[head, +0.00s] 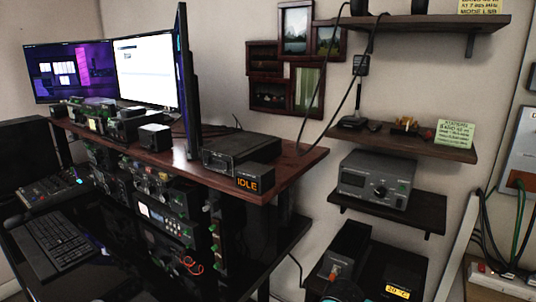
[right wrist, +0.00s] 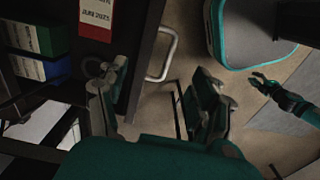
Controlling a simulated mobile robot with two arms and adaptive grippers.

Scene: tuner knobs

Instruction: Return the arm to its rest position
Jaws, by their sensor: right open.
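A wooden desk shelf (head: 308,158) carries monitors and a box marked IDLE (head: 255,180). Wall shelves hold a grey power supply (head: 376,180) and small items. A keyboard (head: 55,238) lies at the left. Bare floor (right wrist: 262,135) shows at the right of the wrist view.

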